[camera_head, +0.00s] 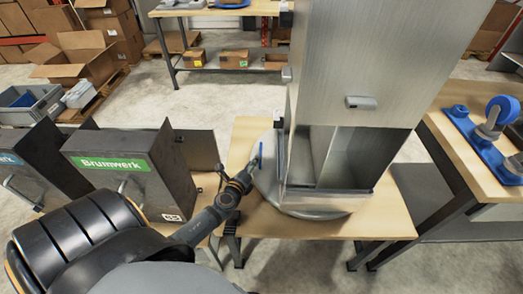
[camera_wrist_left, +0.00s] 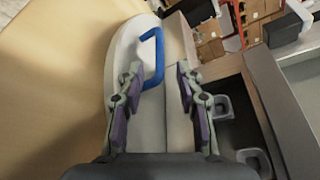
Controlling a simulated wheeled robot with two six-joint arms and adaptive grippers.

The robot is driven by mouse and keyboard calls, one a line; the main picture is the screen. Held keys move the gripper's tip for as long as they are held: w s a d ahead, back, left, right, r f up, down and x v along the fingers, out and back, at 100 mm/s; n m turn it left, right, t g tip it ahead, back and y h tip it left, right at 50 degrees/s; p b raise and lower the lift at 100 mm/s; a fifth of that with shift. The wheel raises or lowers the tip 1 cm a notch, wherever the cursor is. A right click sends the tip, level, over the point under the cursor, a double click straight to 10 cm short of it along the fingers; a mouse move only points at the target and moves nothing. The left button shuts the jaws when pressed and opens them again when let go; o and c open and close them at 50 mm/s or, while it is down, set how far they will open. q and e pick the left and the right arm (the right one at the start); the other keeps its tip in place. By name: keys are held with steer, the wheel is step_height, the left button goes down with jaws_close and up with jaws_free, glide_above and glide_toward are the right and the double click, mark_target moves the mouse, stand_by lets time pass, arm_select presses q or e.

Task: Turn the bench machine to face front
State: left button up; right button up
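The bench machine (camera_head: 355,60) is a tall grey metal cabinet on a round grey turntable (camera_head: 300,212) on a wooden bench. Its lower open recess is on the side toward the head camera, slightly angled. A blue handle (camera_head: 260,155) stands at the turntable's left edge; it also shows in the left wrist view (camera_wrist_left: 157,60). My left gripper (camera_head: 250,172) is at the turntable's left side, close to the handle. In the left wrist view my left gripper (camera_wrist_left: 159,75) is open, with the handle's end between its fingertips, nearer the left finger. Contact cannot be told. My right gripper is not in view.
A dark box with a green Brumwerk label (camera_head: 110,163) stands left of the bench, close to my left arm. The wooden bench top (camera_head: 385,215) is bare at front right. Another bench (camera_head: 470,150) with a blue fixture (camera_head: 483,142) stands at right.

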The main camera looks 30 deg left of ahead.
mark_target(261, 150)
arm_select(q)
steer(key=x, duration=0.4)
steer(key=shift+w, duration=0.25)
steer(key=b+x, duration=0.1)
steer(key=x, duration=0.3)
steer(key=shift+f, duration=0.15)
steer(key=shift+w+a, duration=0.1)
steer(key=shift+w, duration=0.25)
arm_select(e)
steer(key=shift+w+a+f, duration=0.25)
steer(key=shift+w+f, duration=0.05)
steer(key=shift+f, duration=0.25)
arm_select(q)
steer(key=shift+c, duration=0.7)
jaws_close()
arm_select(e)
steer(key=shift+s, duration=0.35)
